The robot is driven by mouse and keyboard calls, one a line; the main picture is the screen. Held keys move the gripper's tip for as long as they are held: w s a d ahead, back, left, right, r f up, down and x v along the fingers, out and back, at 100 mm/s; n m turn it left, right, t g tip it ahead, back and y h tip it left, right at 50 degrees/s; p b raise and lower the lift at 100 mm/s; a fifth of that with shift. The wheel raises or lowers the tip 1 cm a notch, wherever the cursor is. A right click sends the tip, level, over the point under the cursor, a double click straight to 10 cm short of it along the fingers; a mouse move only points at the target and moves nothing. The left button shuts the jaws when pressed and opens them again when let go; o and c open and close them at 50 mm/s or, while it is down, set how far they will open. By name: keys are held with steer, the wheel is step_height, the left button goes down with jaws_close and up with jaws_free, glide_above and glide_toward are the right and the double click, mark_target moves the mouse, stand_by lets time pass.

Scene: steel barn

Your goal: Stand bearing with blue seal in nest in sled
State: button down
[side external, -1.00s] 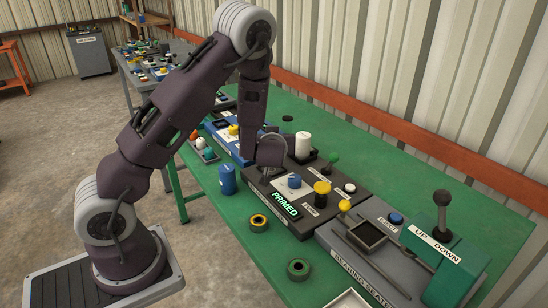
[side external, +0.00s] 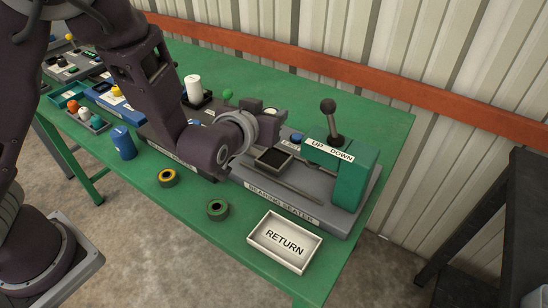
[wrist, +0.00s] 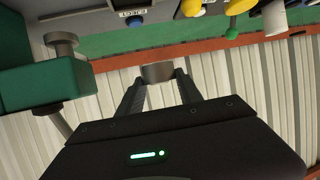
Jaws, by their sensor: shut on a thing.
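My gripper (wrist: 158,84) is shut on a short grey-brown round piece (wrist: 157,72), seen edge-on between the fingertips in the wrist view. No blue seal shows on it, so I cannot tell which bearing it is. In the side view the gripper (side external: 262,108) holds the piece (side external: 270,112) up behind the sled. The sled's dark square nest (side external: 274,159) looks empty and stands on the grey bearing seater (side external: 282,205), left of the green press (side external: 350,178). My wrist hides part of the seater. The press (wrist: 40,82) is at the left in the wrist view.
A bearing with a yellow ring (side external: 167,178) and one with a green ring (side external: 217,210) lie on the green table (side external: 115,170). A white RETURN tray (side external: 285,242) is at the front. The press lever (side external: 329,108) stands up; a blue eject button (wrist: 134,20) is nearby.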

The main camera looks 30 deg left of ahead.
mark_target(273, 162)
steer(key=f, duration=0.3)
steer(key=d+f, duration=0.1)
steer(key=f, duration=0.6)
steer(key=shift+s+d, duration=0.15)
steer(key=shift+s, duration=0.05)
steer(key=shift+f, duration=0.1)
steer(key=c, duration=0.8)
jaws_free()
